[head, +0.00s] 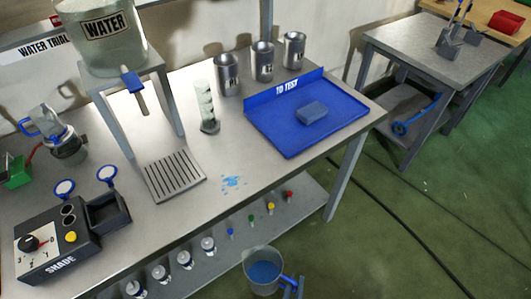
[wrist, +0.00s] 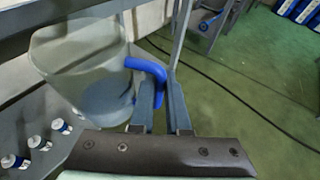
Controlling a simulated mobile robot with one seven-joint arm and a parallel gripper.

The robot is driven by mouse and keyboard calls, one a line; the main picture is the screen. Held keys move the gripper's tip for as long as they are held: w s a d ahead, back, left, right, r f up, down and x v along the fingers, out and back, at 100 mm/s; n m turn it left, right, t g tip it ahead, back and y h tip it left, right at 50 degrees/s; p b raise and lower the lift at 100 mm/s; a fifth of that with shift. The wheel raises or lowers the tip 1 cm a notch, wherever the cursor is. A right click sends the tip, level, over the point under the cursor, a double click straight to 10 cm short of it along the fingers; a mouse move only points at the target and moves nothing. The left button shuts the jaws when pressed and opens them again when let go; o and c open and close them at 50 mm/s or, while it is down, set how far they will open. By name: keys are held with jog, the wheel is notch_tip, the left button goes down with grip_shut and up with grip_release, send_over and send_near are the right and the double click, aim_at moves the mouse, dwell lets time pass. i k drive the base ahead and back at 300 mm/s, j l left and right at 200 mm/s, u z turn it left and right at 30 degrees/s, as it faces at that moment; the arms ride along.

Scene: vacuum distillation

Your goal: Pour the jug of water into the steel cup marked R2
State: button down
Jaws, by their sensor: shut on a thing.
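The clear jug (head: 264,273) holds bluish water and has a blue handle. It is in front of the workbench at the bottom of the head view. My gripper (head: 291,288) is at its handle, partly cut off by the frame edge. In the wrist view my gripper (wrist: 160,98) is shut on the blue handle, and the jug (wrist: 82,70) hangs to the left, roughly upright. Three steel cups, a left one (head: 228,75), a middle one (head: 263,62) and a right one (head: 294,50), stand at the bench's back. Their marks are too small to read surely.
A blue tray (head: 276,127) labelled "TO TEST" holds a blue sponge (head: 312,112). A measuring cylinder (head: 206,105) stands left of the cups. The water tank (head: 100,40) is on a stand above a drain grate (head: 173,177). Small bottles (head: 185,259) line the lower shelf.

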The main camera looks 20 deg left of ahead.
aim_at(262, 52)
jog(key=i+l, duration=1.7)
jog(key=l, duration=0.25)
jog(key=i+l, duration=0.85)
jog(key=i+l+u, duration=0.1)
jog(key=u, duration=1.1)
jog(key=l, duration=0.1)
